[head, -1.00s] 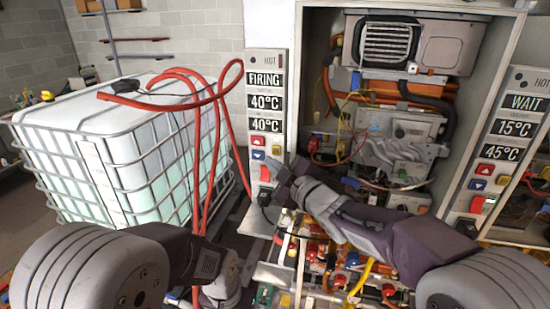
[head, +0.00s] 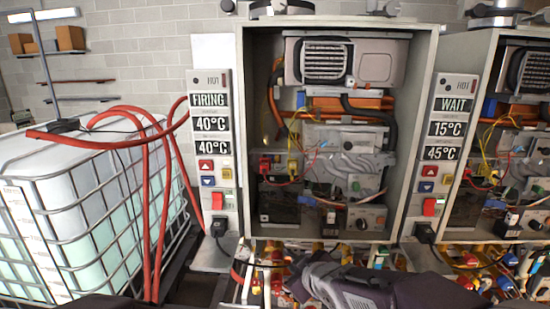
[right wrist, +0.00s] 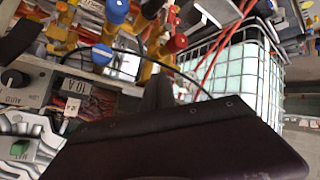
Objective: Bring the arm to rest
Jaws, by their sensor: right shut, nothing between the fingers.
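My right arm comes in at the bottom of the head view, with its gripper (head: 298,287) low in front of the open heater cabinet (head: 240,150), over the pipes and valves. The gripper is shut and empty. In the right wrist view its dark fingers (right wrist: 158,92) are close together and point toward valves and the tank cage, with nothing held. My left gripper is out of view; only a dark edge of my left arm shows at the bottom left.
The left control panel (head: 210,150) reads FIRING; the right panel (head: 450,150) reads WAIT. A caged white tank (head: 75,215) with red hoses (head: 147,210) stands at the left. Coloured valves and pipes (head: 270,268) crowd the space below the cabinets.

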